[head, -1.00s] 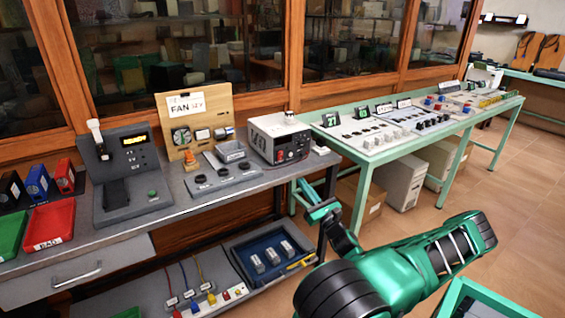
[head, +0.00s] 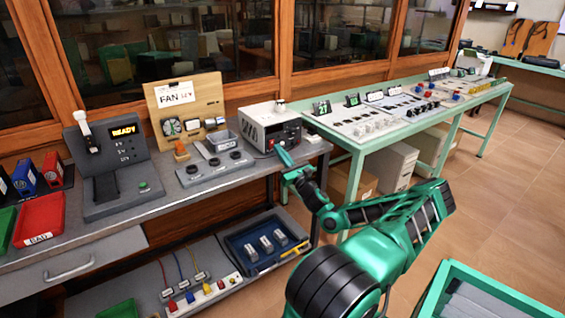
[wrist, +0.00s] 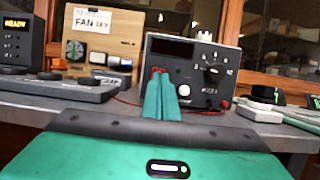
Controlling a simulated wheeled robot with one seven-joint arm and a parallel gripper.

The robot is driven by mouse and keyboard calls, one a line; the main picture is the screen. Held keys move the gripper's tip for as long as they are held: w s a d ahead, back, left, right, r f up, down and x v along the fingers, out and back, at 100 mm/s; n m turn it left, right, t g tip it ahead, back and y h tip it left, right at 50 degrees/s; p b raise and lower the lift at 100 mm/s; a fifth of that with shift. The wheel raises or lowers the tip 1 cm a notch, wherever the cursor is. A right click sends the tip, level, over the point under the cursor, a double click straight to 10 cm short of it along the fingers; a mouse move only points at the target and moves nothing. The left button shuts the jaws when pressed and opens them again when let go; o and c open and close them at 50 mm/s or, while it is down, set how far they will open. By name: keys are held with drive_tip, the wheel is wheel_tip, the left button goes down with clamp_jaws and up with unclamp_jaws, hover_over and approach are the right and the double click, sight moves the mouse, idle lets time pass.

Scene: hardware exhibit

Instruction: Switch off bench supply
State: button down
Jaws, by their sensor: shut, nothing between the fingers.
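The bench supply (head: 254,124) is a light grey box with a black front panel, standing at the right end of the grey bench. The wrist view shows its front panel (wrist: 213,93) with a blank dark display, a large black knob and a pale round button. A small red part at its lower left is partly hidden by my fingertips, so I cannot tell whether it is a switch. My gripper (head: 283,155) is shut and empty, just in front of this panel. It also shows in the wrist view (wrist: 158,78); contact is unclear.
Left of the supply are a fan board (head: 188,107), a small control box with black knobs (head: 216,168) and a "READY" console (head: 117,165). A green-framed table (head: 354,140) with instruments stands right. Clear floor (head: 480,205) lies at the right.

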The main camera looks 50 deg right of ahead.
drive_tip(key=shift+x, duration=0.9)
drive_tip(key=shift+w+d+r+g+y, duration=0.1)
drive_tip(key=shift+r+g+y, duration=0.1)
drive_tip(key=shift+r+g, duration=0.25)
drive_tip(key=shift+w+d+r+g+y, duration=0.1)
drive_tip(key=shift+w+r+g+y, duration=0.1)
drive_tip(key=shift+r+g, duration=0.25)
drive_tip(key=shift+a, duration=0.1)
drive_tip(key=shift+s+a+f, duration=0.25)
drive_tip(key=shift+a+f, duration=0.05)
drive_tip(key=shift+f, duration=0.1)
drive_tip(key=r+v, duration=0.2)
drive_tip(key=v, duration=1.1)
drive_tip(key=shift+s, duration=0.6)
drive_tip(key=shift+d+f, duration=0.1)
